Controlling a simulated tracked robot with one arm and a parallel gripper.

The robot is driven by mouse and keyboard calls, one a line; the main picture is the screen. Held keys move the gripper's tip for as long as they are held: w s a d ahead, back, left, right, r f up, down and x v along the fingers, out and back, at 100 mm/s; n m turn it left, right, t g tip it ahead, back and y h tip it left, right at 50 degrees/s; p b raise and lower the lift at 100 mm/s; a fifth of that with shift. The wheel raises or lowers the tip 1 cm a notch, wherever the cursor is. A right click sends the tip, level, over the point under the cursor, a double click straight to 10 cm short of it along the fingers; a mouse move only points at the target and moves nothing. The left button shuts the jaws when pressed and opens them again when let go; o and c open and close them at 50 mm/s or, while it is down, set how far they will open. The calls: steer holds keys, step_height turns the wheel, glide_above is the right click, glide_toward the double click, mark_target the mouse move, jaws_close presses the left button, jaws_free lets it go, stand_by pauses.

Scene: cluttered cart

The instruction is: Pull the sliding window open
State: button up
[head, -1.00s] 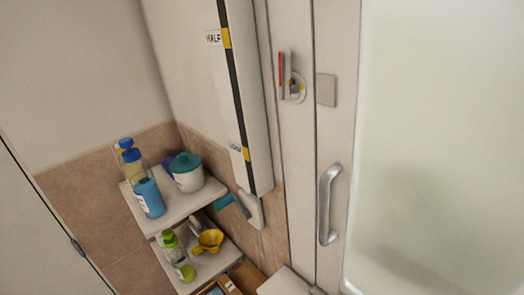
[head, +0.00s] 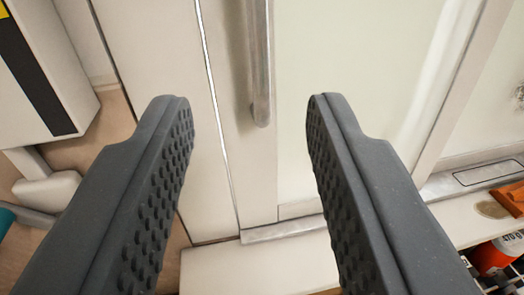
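The sliding window (head: 305,170) has a pale frame and a frosted pane. Its upright metal bar handle (head: 260,60) is on the left frame stile, and only its lower part shows at the top of the view. My gripper (head: 248,100) is open, with its two dark, studded fingers spread wide. In the picture the handle's lower end lies between the fingertips. Nothing is held, and I see no finger touching the handle. How far the fingers are from the handle in depth I cannot tell.
A white box with a black stripe (head: 35,75) is at the left. A pale sill or ledge (head: 230,270) runs below the window. At the lower right are an orange bottle (head: 495,255) and a brown-orange object (head: 510,198). A second pane shows at the far right.

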mark_target(260, 47)
steer(key=shift+h, duration=0.3)
steer(key=w, duration=0.4)
steer(key=w+p, duration=0.1)
steer(key=w, duration=0.3)
steer(key=w+f, duration=0.1)
steer(key=w, duration=0.3)
steer(key=shift+w+a, duration=0.25)
steer(key=shift+w, duration=0.05)
jaws_close()
